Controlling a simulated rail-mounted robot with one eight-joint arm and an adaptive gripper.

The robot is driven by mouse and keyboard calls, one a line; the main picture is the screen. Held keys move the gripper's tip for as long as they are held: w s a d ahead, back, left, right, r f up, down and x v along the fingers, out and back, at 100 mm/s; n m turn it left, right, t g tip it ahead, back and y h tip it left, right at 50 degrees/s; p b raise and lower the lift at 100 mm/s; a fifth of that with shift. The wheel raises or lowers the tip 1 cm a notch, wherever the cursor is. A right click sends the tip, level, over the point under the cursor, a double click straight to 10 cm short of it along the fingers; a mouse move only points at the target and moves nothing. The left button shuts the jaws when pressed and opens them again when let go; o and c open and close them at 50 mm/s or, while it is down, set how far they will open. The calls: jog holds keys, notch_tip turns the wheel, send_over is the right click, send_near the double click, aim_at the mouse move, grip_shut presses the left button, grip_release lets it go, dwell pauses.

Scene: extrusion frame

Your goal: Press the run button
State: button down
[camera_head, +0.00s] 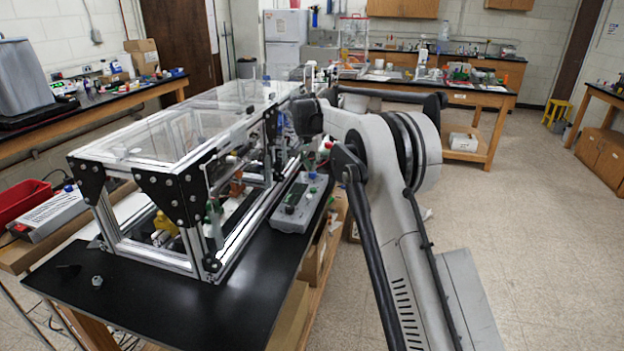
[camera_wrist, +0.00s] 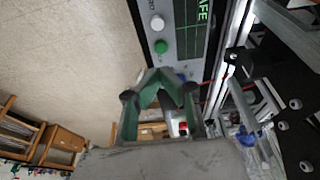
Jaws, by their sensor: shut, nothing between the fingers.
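A grey control box (camera_head: 298,203) lies on the black table beside the extrusion frame, with a dark display and small buttons on top. In the wrist view its panel shows a green-lit display (camera_wrist: 192,30) reading "SAFE", a white button (camera_wrist: 157,22) and a green button (camera_wrist: 161,46). A blue button (camera_wrist: 181,76) is partly hidden by my fingers. No label marking the run button is readable. My gripper (camera_wrist: 161,75) is shut and empty, its fingertips just below the green button in the picture; I cannot tell whether they touch the panel.
The extrusion frame (camera_head: 165,172) with clear panels stands left of the control box, its metal rails close to my gripper in the wrist view. A small nut (camera_head: 97,281) lies on the black table (camera_head: 195,310). The floor (camera_head: 545,230) at the right is clear.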

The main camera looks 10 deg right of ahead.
jog(key=shift+v, duration=1.45)
